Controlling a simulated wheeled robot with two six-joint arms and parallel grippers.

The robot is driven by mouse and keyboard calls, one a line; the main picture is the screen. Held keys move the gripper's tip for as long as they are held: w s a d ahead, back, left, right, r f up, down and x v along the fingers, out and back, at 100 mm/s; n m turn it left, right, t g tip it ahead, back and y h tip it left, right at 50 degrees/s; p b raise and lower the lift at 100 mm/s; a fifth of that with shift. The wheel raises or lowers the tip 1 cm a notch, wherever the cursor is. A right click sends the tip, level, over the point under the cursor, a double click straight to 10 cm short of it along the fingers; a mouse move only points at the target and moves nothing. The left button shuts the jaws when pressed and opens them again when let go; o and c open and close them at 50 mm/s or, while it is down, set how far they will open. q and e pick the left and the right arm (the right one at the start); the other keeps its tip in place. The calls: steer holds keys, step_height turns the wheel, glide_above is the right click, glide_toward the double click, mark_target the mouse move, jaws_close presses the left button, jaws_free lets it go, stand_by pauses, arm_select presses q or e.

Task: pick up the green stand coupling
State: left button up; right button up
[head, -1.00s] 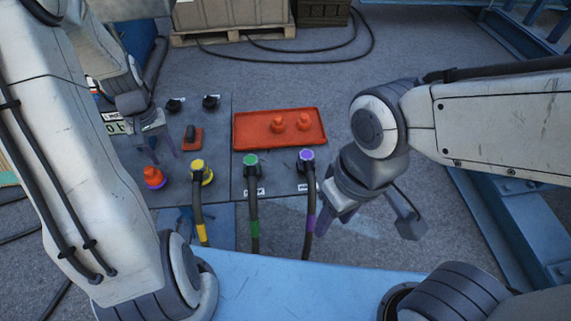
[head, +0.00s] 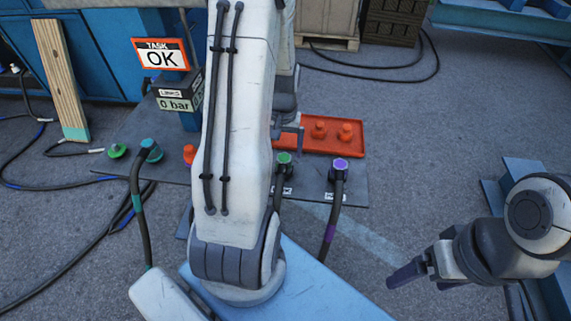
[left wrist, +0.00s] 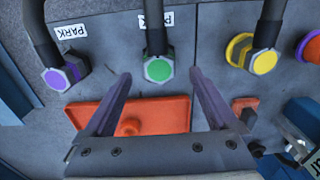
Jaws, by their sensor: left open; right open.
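The green stand coupling (head: 284,158) stands on the dark panel in the head view, its black hose running down behind my left arm. In the left wrist view its green face (left wrist: 158,69) lies between and just beyond the two fingertips of my left gripper (left wrist: 160,77). That gripper is open and empty, and I cannot tell its exact height above the coupling. In the head view my left arm partly hides the left gripper (head: 288,132). My right gripper (head: 412,274) is open and away from the panel at lower right.
The purple coupling (head: 339,165) stands right of the green one in the head view. The yellow coupling (left wrist: 264,60) shows in the left wrist view. An orange tray (head: 357,130) with orange plugs lies behind. A teal coupling (head: 150,150) and green cap (head: 117,150) are left.

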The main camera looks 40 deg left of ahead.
mark_target(284, 159)
arm_select(q)
step_height(284, 159, down, 5)
steer(key=shift+s+d+r+b, duration=0.1)
steer(key=shift+d+b, duration=0.05)
steer(key=shift+b, duration=0.25)
steer(key=c, duration=1.5)
jaws_close()
steer(key=shift+r, duration=0.2)
